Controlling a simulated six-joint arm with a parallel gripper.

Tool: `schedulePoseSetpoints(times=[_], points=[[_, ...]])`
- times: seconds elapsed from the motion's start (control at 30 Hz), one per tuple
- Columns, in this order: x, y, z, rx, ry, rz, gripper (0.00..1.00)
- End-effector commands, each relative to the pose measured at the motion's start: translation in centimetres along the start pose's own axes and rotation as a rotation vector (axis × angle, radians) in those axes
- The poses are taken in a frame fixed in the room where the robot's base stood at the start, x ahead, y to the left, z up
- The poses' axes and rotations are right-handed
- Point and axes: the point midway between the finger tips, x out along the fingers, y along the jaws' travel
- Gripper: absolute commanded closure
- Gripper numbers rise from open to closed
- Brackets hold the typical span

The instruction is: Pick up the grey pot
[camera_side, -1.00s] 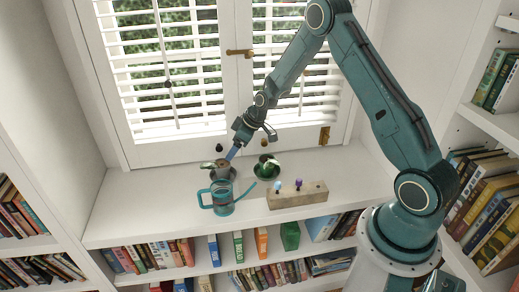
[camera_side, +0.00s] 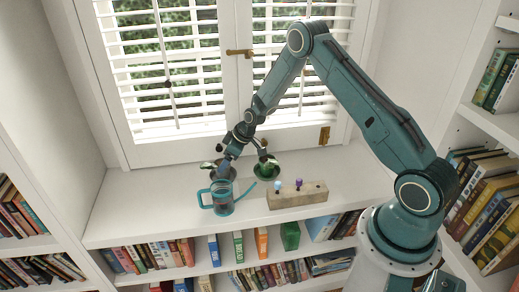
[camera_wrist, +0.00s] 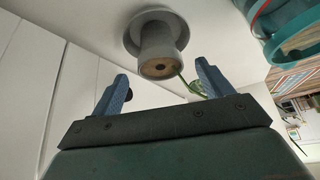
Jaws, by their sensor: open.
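The grey pot (camera_wrist: 158,43) shows in the wrist view on a wide grey base on the white shelf. Its brown top has a dark spot, and a green stem reaches from it. In the side view, the grey pot (camera_side: 229,174) is partly covered by my finger, behind the teal watering can. My gripper (camera_wrist: 162,70) is open and empty, with two blue fingers far apart. In the wrist view the pot lies beyond and between the fingertips, apart from them. In the side view my gripper (camera_side: 246,160) is low above the shelf; contact cannot be told there.
A teal watering can (camera_side: 222,198) stands just in front of the pot. A green pot with a plant (camera_side: 267,170) stands to the right. A wooden block (camera_side: 298,196) with small coloured knobs lies further right. The window shutters (camera_side: 180,70) rise behind; the shelf's left end is clear.

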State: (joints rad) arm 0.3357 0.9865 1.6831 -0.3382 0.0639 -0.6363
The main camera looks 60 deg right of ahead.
Motion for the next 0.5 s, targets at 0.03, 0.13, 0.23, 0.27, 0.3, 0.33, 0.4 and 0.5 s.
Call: schedulePoseSetpoints(times=[0.03,0.13,0.23,0.27,0.3,0.33,0.4,0.5], points=[[0.5,0.0,0.0,-0.001,0.0,0.0,0.21],[1.6,0.0,0.0,0.0,-0.001,0.0,0.21],[2.6,0.0,0.0,0.001,-0.001,0.0,0.21],[2.9,0.0,0.0,0.001,-0.001,0.0,0.21],[3.3,0.0,0.0,0.0,-0.001,0.0,0.21],[3.5,0.0,0.0,0.0,-0.001,0.0,0.21],[3.9,0.0,-0.1,0.0,0.0,0.0,0.21],[4.2,0.0,-0.1,0.0,0.0,0.001,0.21]])
